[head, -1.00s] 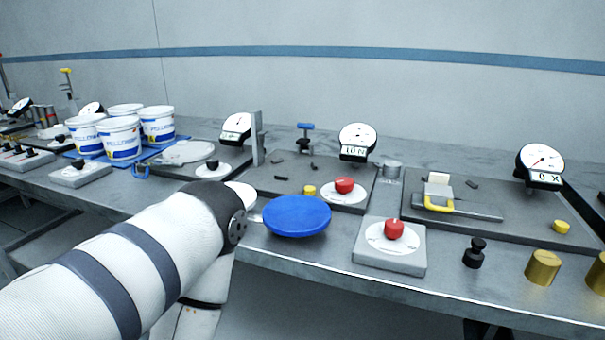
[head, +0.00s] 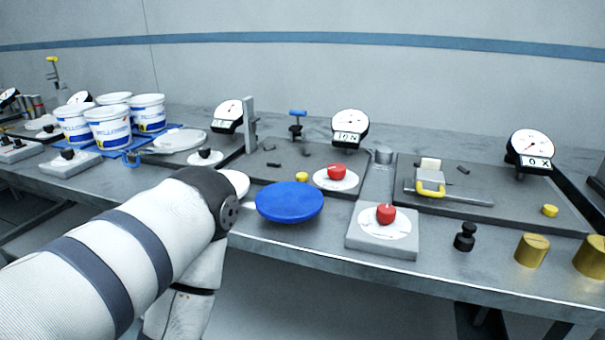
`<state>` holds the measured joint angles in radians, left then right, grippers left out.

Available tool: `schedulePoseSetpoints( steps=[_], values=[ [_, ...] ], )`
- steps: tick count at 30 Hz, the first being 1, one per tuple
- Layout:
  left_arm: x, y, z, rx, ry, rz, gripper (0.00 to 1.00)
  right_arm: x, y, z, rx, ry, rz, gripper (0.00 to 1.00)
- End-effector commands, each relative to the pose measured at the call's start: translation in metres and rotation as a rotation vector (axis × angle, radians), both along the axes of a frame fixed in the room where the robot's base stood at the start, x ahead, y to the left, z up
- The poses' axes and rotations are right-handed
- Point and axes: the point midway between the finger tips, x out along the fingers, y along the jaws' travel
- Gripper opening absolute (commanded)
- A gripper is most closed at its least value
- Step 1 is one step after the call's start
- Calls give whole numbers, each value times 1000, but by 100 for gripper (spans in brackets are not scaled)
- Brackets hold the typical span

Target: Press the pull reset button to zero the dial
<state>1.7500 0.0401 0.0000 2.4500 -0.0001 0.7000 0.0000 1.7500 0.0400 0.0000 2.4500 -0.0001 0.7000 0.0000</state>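A dial with a "10 N" label (head: 350,127) stands at the back of the middle dark panel. A red button (head: 336,171) on a white disc sits in front of it. A second red button (head: 385,213) sits on a grey block near the table's front edge. Another dial (head: 530,147), its label seeming to read "0 X", stands on the right panel. Small yellow knobs sit by the left red button (head: 302,177) and at far right (head: 550,210). I cannot read which button is the pull reset. My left arm bends at lower left; neither gripper shows.
A blue round plate (head: 289,202) lies beside my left arm at the table's front. A yellow-handled slide (head: 430,189) is on the right panel. A black weight (head: 465,237) and brass cylinders (head: 531,250) stand at front right. White buckets (head: 108,128) stand at left.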

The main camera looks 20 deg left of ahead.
Motion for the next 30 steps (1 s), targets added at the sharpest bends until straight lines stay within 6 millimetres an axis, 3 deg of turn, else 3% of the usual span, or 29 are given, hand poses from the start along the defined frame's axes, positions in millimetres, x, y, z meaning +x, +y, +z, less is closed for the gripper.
schedulePoseSetpoints(
  steps=[1, 8, 30],
  values=[
    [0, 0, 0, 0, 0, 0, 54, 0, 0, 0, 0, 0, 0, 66],
    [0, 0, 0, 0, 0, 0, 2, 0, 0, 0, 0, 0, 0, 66],
    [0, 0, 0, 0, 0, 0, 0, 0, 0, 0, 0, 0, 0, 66]
  ],
)
